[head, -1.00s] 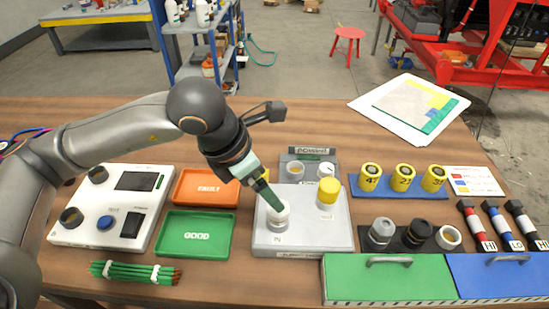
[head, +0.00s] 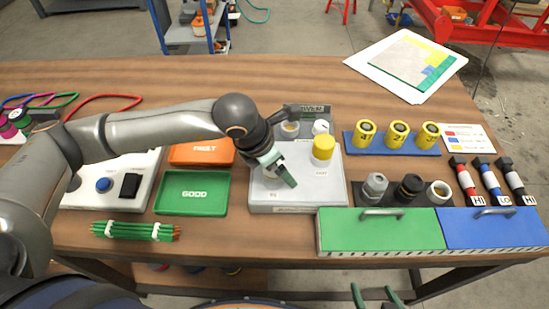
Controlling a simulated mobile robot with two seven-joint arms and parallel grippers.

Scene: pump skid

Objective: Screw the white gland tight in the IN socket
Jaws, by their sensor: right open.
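The light grey box (head: 300,198) in the middle of the table carries the IN label on its front left. A yellow cap (head: 323,148) stands on its other socket. My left gripper (head: 287,177) reaches in over the IN side, its green fingers pointing down and to the right. It hides the IN socket, and I cannot make out a white gland there or tell whether the fingers are shut on anything. My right gripper (head: 376,297) is open and empty at the bottom edge, in front of the table. A white ring-shaped part (head: 439,192) stands in the dark rack.
Grey (head: 375,187) and black (head: 408,188) parts stand beside the white one. The green lid (head: 380,231) and blue lid (head: 493,228) lie in front. Green (head: 192,193) and orange (head: 201,152) trays are left of the box. Yellow cylinders (head: 397,134) stand behind the rack.

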